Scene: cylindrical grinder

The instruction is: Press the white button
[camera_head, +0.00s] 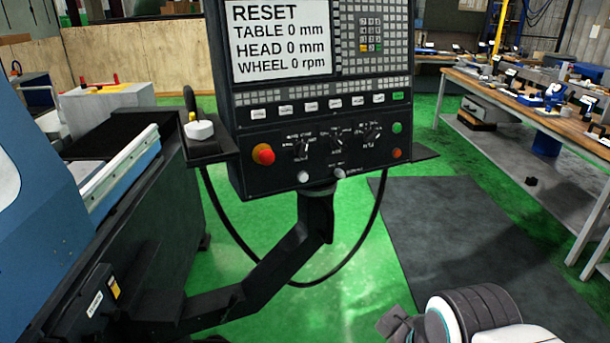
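A black control panel (300,125) stands upright in the middle of the camera_head view. Two small round white buttons are near its bottom edge, a left one (303,177) and a right one (340,173). A row of small white rectangular keys (309,106) runs above the dark rotary knobs. I cannot tell from the picture which of these is the white button meant. My gripper (396,324) shows only as a dark piece at the bottom edge, lower right of the panel and apart from it. Its fingers are cut off by the frame.
The screen (281,40) reads RESET, TABLE 0 mm, HEAD 0 mm, WHEEL 0 rpm. A red-and-yellow stop button (263,153) and green (397,128) and red (397,153) buttons are nearby. A support arm (270,270) and hanging cable are below. A workbench (560,130) stands right.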

